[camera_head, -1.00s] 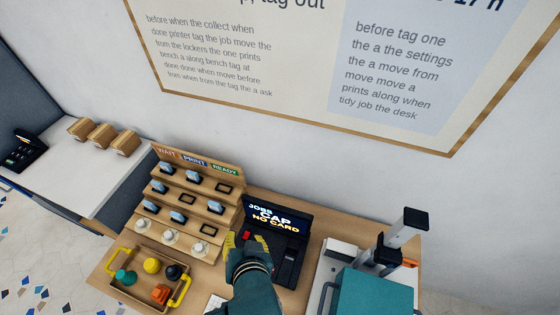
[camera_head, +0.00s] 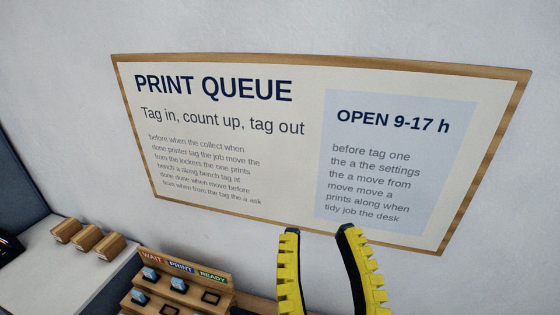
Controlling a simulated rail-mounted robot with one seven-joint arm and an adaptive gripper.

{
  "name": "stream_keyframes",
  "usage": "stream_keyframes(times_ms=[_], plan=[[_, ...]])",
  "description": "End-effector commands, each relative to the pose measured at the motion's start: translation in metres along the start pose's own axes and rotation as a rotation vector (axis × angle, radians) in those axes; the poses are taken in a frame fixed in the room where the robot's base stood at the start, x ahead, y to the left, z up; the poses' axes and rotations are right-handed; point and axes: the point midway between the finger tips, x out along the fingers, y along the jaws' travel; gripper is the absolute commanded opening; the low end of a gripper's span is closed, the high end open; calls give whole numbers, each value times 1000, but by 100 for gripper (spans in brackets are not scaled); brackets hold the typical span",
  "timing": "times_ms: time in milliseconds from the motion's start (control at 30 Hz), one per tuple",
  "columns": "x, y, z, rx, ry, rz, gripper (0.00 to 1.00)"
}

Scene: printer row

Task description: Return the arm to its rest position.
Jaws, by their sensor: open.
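My gripper (camera_head: 319,236) shows at the bottom of the head view, right of the middle. Its two yellow fingers with black inner pads point upward and stand apart, with nothing between them. The fingertips overlap the lower edge of the wall sign in the picture. The rest of my arm is below the frame.
A wood-framed PRINT QUEUE sign (camera_head: 223,120) hangs on the pale wall. At the lower left stands a stepped wooden rack (camera_head: 160,297) labelled WAIT, PRINT, READY, holding blue-topped pieces. Three wooden blocks (camera_head: 88,241) sit on a white surface (camera_head: 45,275) beside it.

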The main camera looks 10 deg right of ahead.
Motion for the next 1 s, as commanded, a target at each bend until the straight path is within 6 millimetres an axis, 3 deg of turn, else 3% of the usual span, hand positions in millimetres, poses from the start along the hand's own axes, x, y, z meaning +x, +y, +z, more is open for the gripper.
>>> stream_keyframes(times_ms=[33, 100, 200, 300, 1000], plan=[[14, 0, -38, 2, 2, 0, 40], [25, 0, -68, 6, 2, 0, 40], [40, 1, -106, 11, 2, 1, 40], [47, 1, -126, 14, 2, 1, 40], [48, 1, -127, 16, 1, 1, 40]])
